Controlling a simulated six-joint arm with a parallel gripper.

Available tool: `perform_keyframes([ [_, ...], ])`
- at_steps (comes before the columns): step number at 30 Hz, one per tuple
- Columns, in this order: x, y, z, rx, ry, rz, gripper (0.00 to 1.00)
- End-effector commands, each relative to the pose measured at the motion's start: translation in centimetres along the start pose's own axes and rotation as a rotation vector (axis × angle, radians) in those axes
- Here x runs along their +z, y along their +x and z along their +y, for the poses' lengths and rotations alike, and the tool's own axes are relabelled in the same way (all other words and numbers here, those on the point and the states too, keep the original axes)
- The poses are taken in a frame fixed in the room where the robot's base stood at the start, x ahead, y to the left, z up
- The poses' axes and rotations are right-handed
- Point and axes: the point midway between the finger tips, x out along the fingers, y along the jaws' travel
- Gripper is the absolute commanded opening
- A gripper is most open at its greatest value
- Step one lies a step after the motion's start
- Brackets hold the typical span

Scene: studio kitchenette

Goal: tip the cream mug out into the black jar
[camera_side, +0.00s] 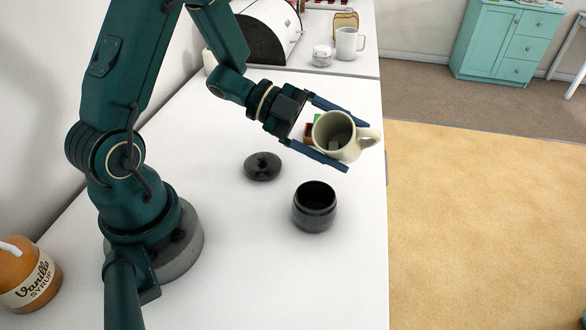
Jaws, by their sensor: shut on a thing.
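The cream mug (352,150) is held between the two blue fingers of my gripper (356,146), which is shut on it. The mug is tilted, with its mouth turned toward the camera and its handle pointing right. A small greyish piece shows inside it. The mug is in the air, up and to the right of the black jar (314,210) in the picture. The jar stands upright and open on the white counter. Its inside looks dark, and I cannot tell what is in it.
A dark round lid (262,166) lies on the counter (235,235) left of the jar. Small brown and green things (309,129) show partly behind the mug. A vanilla syrup bottle (30,280) is at lower left. A white mug (348,43) and small jar (321,56) stand at the back.

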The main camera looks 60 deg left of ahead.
Motion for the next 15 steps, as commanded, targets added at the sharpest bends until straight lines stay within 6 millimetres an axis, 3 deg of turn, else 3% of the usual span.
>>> perform_keyframes([
  [15, 0.64, 0.25, 0.4, -0.183, 0.425, -0.003, 0.09],
])
